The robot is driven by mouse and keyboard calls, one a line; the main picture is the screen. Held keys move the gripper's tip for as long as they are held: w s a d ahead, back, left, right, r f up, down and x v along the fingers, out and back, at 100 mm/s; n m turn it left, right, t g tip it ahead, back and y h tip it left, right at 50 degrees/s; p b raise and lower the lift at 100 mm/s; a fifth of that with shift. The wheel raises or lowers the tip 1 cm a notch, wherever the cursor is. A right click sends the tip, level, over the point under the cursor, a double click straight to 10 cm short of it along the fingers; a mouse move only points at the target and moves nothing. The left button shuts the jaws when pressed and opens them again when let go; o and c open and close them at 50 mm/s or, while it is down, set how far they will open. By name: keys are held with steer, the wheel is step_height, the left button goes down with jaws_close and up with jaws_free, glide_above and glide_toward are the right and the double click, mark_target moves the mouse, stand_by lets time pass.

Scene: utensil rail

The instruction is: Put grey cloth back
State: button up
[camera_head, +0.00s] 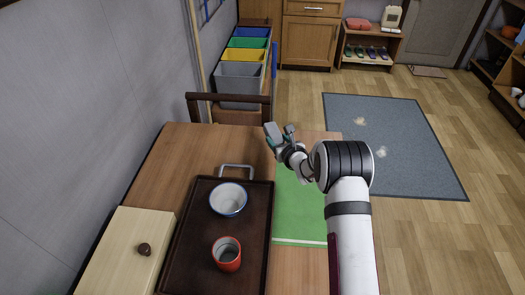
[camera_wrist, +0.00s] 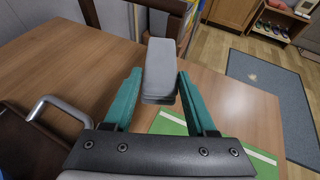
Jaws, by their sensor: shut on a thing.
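The grey cloth (camera_head: 272,131) is a small folded block. It is held above the far edge of the wooden table. My gripper (camera_head: 281,137) is shut on it, with a teal finger on each side. In the wrist view the cloth (camera_wrist: 161,68) stands up between the fingers of my gripper (camera_wrist: 158,88) and sticks out past their tips. Its lower end between the fingers is partly hidden.
A dark tray (camera_head: 196,253) holds a white bowl (camera_head: 228,200) and a red cup (camera_head: 227,255). A green mat (camera_head: 296,212) lies right of it. A chair (camera_head: 230,98) stands beyond the table, before grey (camera_head: 240,76), yellow (camera_head: 243,56), green (camera_head: 248,43) and blue (camera_head: 251,32) bins.

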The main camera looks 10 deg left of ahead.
glide_above(264, 158)
step_height(264, 158, down, 3)
steer(key=shift+s+f, duration=0.1)
steer(key=shift+f, duration=0.05)
step_height(264, 158, down, 3)
steer(key=shift+a+f, duration=0.1)
steer(key=shift+f, duration=0.25)
steer(key=shift+f, duration=0.1)
steer(key=shift+f, duration=0.1)
steer(key=o, duration=1.4)
steer(key=shift+c, duration=0.2)
